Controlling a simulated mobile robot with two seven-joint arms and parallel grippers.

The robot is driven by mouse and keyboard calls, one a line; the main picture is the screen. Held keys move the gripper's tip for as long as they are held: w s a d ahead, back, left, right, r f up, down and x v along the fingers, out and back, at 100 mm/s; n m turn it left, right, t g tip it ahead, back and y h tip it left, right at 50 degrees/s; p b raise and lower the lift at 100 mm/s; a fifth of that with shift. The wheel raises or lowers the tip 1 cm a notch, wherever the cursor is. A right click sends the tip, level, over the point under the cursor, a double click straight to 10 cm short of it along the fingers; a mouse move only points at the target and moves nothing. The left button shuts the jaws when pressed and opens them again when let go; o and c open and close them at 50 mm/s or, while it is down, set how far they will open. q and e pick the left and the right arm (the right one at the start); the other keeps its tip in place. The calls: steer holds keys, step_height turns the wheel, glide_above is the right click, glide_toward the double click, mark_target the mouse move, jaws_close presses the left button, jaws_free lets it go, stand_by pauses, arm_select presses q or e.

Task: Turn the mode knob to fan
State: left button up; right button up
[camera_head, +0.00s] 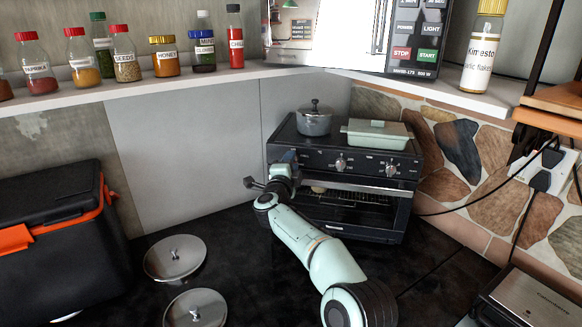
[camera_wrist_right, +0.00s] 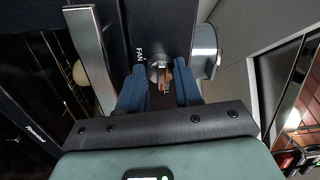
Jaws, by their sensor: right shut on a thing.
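The toaster oven (camera_head: 350,215) stands in the corner, its dark front panel carrying a row of knobs. The middle knob (camera_head: 341,164) and right knob (camera_head: 391,169) show in the head view. My right gripper (camera_head: 289,157) is at the left end of that panel and covers the knob there. In the right wrist view my blue fingers (camera_wrist_right: 160,85) are shut around the mode knob (camera_wrist_right: 158,70), whose metal front shows between them. The word FAN (camera_wrist_right: 139,54) is printed on the panel beside the knob. The knob's exact pointing is hard to tell. My left gripper is not in view.
A pot (camera_head: 314,122) and a pale green dish (camera_head: 377,133) sit on top of the oven. Two lids (camera_head: 174,258) (camera_head: 195,308) lie on the dark counter. A black and orange cooler (camera_head: 55,240) stands at left. Cables (camera_head: 470,209) run at right.

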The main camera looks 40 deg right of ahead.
steer(key=m+b, duration=0.1)
steer(key=m, duration=0.6)
steer(key=shift+g, duration=0.4)
steer(key=m+b, duration=0.1)
steer(key=m, duration=0.4)
steer(key=shift+m, duration=0.3)
steer(key=m+g+b, duration=0.1)
steer(key=m, duration=0.5)
steer(key=shift+r+m+b, duration=0.1)
steer(key=shift+m+b, duration=0.2)
arm_select(q)
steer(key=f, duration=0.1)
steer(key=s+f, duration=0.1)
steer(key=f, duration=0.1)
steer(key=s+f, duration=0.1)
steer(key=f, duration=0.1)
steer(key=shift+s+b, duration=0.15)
steer(key=shift+b, duration=0.25)
arm_select(e)
steer(key=m, duration=0.5)
steer(key=shift+m, duration=0.3)
steer(key=o, duration=1)
steer(key=shift+r, duration=0.1)
steer(key=shift+o, duration=0.2)
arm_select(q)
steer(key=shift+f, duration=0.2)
arm_select(e)
steer(key=shift+a, duration=0.1)
